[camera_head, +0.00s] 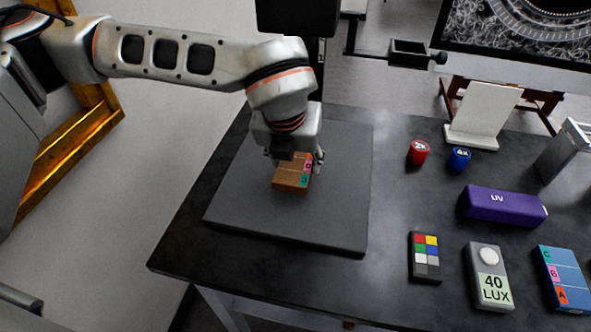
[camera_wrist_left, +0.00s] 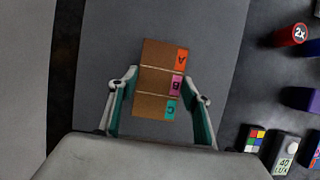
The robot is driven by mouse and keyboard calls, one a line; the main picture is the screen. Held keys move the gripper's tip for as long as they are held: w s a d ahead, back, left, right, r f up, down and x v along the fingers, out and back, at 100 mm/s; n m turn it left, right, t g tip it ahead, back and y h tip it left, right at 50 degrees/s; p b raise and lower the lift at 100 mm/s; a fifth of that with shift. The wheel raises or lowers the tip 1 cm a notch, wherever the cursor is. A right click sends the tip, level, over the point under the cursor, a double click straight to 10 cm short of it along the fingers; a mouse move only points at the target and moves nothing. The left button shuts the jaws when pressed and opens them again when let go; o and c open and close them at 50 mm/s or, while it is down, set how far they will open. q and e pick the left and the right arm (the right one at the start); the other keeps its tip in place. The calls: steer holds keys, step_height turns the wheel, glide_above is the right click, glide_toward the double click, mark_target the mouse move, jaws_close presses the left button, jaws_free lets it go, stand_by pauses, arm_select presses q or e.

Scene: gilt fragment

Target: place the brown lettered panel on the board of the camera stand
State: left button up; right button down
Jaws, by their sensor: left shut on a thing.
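The brown lettered panel (camera_head: 290,180) has orange, pink and teal tabs marked A, B and C. It also shows in the left wrist view (camera_wrist_left: 156,80), between my finger pads. My left gripper (camera_head: 293,158) points down over the board and is shut on the panel; its hand hides the panel's far part in the head view. The camera stand's dark grey board (camera_head: 340,210) lies on the black table, directly beneath the panel. I cannot tell whether the panel touches the board or is slightly above it. My right gripper is not in view.
Right of the board are a red 2x pot (camera_head: 418,153), a blue 4x pot (camera_head: 459,158), a purple UV case (camera_head: 503,206), a color chart (camera_head: 425,257), a lux meter (camera_head: 489,277) and a blue lettered panel (camera_head: 564,279). A white stand (camera_head: 484,115) is behind.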

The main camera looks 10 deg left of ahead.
mark_target(295, 168)
arm_select(q)
step_height(295, 168, down, 4)
steer(key=shift+w+r, duration=0.1)
steer(key=shift+r, duration=0.15)
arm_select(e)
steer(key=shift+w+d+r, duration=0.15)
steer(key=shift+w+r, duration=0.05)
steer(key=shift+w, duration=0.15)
arm_select(q)
steer(key=shift+f, duration=0.15)
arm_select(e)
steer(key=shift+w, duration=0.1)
arm_select(q)
steer(key=o, duration=1.2)
steer(key=shift+c, duration=0.2)
